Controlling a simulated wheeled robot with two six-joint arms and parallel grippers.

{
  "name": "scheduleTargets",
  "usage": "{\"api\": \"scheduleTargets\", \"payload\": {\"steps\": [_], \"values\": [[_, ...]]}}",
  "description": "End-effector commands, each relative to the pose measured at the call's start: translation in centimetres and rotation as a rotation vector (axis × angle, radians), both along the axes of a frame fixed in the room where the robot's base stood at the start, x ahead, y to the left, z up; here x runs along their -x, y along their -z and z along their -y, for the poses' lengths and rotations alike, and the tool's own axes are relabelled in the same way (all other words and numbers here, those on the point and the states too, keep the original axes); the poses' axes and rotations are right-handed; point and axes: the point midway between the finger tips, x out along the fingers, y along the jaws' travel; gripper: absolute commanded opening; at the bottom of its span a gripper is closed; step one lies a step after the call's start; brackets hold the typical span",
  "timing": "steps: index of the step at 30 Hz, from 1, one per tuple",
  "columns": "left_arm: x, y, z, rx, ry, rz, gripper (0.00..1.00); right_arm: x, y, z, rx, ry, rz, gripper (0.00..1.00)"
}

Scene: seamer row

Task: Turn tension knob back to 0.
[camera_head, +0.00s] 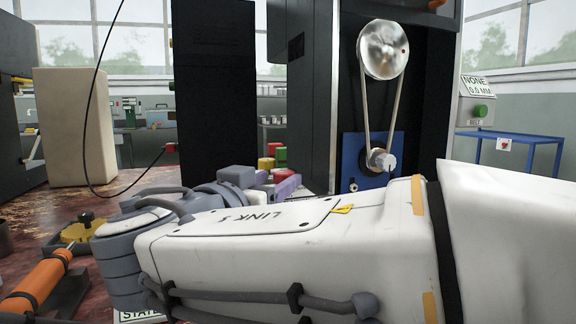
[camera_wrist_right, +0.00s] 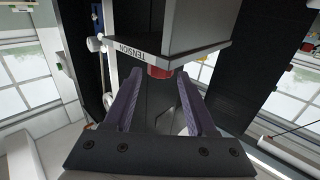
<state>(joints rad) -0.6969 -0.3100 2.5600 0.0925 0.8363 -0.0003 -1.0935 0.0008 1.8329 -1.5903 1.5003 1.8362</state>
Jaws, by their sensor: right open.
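In the right wrist view a red knob (camera_wrist_right: 160,72) sits at the bottom edge of a dark housing with a white TENSION label (camera_wrist_right: 148,54). The two purple-grey fingers of my right gripper (camera_wrist_right: 160,80) are apart, their tips on either side of the knob in the picture. I cannot tell whether they touch it. No scale reading is legible there. In the head view my right gripper (camera_head: 275,184) shows small behind my white arm, near red and green parts. I cannot tell if one of these is the knob. My left gripper is not in view.
A pulley (camera_head: 384,50) and belt run down to a blue plate (camera_head: 352,165). A sign reading NONE 0.0 MM (camera_head: 478,86) stands at right above a green button, near a blue cart (camera_head: 520,138). An orange cylinder (camera_head: 38,278) lies at lower left on the worn table.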

Motion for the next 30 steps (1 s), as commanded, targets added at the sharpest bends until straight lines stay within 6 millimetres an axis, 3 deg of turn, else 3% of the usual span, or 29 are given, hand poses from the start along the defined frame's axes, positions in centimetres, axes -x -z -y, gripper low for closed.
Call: {"api": "scheduleTargets", "payload": {"steps": [1,10,23,24,28,30], "values": [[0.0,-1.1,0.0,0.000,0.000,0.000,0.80,-1.0,-0.5,0.5,0.005,0.006,-0.001,0.57],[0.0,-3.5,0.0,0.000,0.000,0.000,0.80,-5.6,-0.4,2.5,0.004,0.003,-0.002,0.57],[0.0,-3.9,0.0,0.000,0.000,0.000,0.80,-6.7,0.0,3.0,0.001,0.002,-0.002,0.57],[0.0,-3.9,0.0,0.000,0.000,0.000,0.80,-6.7,0.0,3.0,0.001,0.002,-0.002,0.49],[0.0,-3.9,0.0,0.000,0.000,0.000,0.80,-6.7,0.0,3.0,0.001,0.002,-0.002,0.00],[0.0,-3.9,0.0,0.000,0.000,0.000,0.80,-6.7,0.0,3.0,0.001,0.002,-0.002,0.00]]}}
